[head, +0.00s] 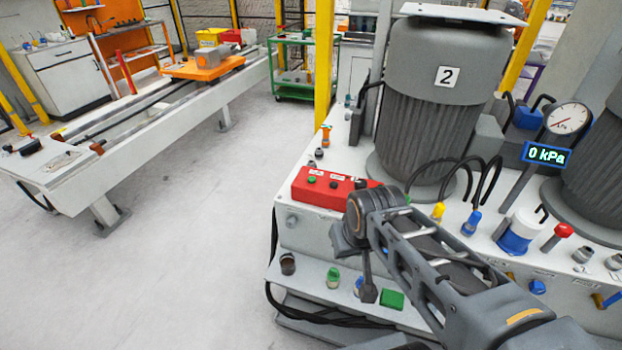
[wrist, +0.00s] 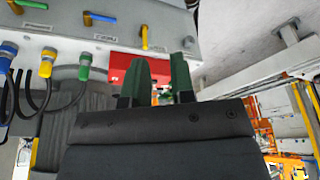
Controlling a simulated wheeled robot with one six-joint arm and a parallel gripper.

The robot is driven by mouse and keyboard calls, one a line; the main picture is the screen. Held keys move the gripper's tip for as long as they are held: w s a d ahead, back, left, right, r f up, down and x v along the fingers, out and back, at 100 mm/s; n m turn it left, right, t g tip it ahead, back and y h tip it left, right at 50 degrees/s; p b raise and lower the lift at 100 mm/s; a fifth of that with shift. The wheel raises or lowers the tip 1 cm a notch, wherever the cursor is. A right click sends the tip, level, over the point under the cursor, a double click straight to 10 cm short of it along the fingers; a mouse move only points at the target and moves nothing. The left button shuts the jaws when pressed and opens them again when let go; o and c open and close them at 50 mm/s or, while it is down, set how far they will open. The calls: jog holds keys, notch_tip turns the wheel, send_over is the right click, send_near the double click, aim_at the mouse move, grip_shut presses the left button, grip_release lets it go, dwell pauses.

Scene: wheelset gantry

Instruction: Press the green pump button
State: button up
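The red control box (head: 322,189) lies on top of the white pump cabinet, in front of the large grey motor marked 2. A green button (head: 312,180) shows near the left end of its top, with dark buttons to its right; my arm covers the box's right end. The wrist view shows part of the red box (wrist: 120,66) behind my fingers, with no button visible. My gripper (wrist: 159,65) is empty, its two dark green fingers apart and overlapping the box in that view. Contact cannot be told. My fingers are not clearly visible in the head view.
A pressure display (head: 546,155) reads 0 kPa below a round gauge (head: 567,118). Hoses with yellow and blue fittings stand right of my arm. A lower shelf holds a green block (head: 392,299) and small fittings. Open floor (head: 190,220) lies left of the cabinet.

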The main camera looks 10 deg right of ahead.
grip_shut()
dwell(0.9)
